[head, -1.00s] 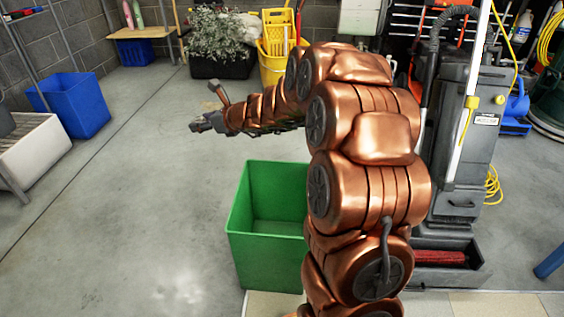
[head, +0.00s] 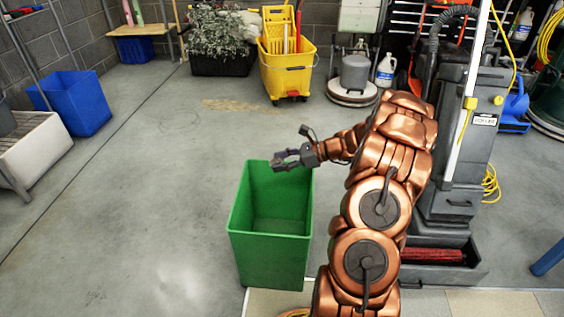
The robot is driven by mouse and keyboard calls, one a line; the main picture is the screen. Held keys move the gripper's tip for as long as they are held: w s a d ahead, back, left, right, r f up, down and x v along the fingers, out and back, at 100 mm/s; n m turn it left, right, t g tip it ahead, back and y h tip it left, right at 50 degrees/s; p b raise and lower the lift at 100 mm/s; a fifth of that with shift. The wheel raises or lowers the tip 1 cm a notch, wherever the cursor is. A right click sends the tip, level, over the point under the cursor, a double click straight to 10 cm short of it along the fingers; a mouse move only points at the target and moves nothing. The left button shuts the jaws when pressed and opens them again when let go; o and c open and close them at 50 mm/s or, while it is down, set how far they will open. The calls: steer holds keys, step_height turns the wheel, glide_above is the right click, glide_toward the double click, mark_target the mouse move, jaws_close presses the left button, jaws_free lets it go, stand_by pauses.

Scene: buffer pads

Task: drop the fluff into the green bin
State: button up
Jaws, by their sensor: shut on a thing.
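The green bin (head: 270,258) stands upright and open-topped on the concrete floor, in the middle of the head view. The part of its inside that shows looks empty. My gripper (head: 276,162) is at the bin's far rim in the picture, pointing left, apparently above the bin's opening. Its height over the rim is hard to judge. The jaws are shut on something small. I take it to be the fluff, but it is too small to make out between the fingers. No fluff shows on the floor.
A blue bin (head: 82,103) stands by a grey-white unit at the left. A yellow mop bucket (head: 286,72) and a floor machine (head: 353,85) stand at the back. A grey cleaning machine (head: 455,180) stands close right of my arm. The floor left of the green bin is clear.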

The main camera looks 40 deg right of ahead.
steer(key=shift+s+d+f, duration=0.15)
steer(key=shift+s+f, duration=0.1)
steer(key=shift+f, duration=0.2)
step_height(320, 180, down, 6)
steer(key=b, duration=0.5)
steer(key=shift+r, duration=0.2)
steer(key=o, duration=0.8)
steer(key=v, duration=1.2)
steer(key=shift+r, duration=0.1)
